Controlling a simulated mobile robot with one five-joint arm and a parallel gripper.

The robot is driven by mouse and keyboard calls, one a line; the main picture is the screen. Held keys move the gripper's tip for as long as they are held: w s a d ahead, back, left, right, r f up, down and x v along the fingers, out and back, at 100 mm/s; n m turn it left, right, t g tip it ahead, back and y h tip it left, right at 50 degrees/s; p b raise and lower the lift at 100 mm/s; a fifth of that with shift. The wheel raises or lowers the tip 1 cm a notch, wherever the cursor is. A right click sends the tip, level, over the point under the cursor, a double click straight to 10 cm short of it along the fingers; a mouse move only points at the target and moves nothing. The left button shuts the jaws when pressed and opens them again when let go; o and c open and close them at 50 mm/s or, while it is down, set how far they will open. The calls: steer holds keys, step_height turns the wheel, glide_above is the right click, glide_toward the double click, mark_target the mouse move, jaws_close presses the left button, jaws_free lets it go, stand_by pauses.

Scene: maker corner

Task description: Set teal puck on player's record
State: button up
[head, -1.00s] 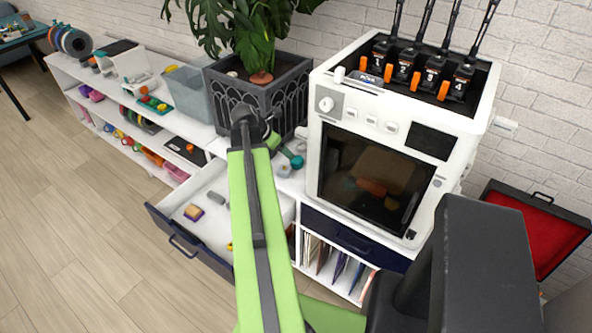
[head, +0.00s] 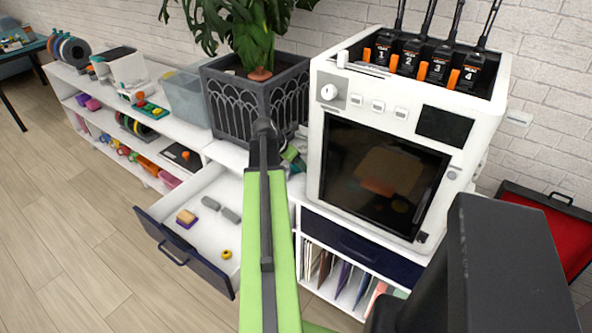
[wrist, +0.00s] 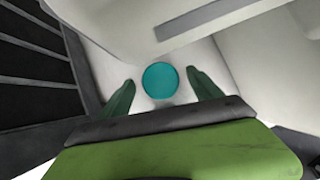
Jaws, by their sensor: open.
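The teal puck (wrist: 160,80) shows as a round teal disc on a white surface in the wrist view. My gripper (wrist: 161,75) is open, with one dark green finger on each side of the puck and a visible gap to each. In the head view my gripper (head: 291,154) is low behind my arm, between the planter and the white machine, and the puck is hidden or too small to tell there. A flat dark item with an orange spot (head: 182,156) lies on the left shelf unit; I cannot tell whether it is the player with the record.
A dark planter (head: 240,107) stands left of my gripper and a white machine (head: 330,190) stands right, leaving a narrow gap. An open drawer (head: 205,240) below holds small blocks and a yellow ring (head: 226,254). A red-lined case (head: 560,235) is at far right.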

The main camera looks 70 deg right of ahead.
jaws_close()
stand_by(0.3)
steer(key=shift+r, duration=0.1)
steer(key=shift+r+p, duration=0.2)
steer(key=shift+p, duration=0.1)
step_height(320, 180, up, 7)
steer(key=p, duration=0.7)
steer(key=shift+r, duration=0.15)
steer(key=w+a, duration=0.4)
steer(key=a, duration=0.4)
steer(key=w+a, duration=0.4)
steer(key=a, duration=0.4)
steer(key=shift+f+b, duration=0.3)
steer(key=shift+f, duration=0.15)
steer(key=shift+a, duration=0.1)
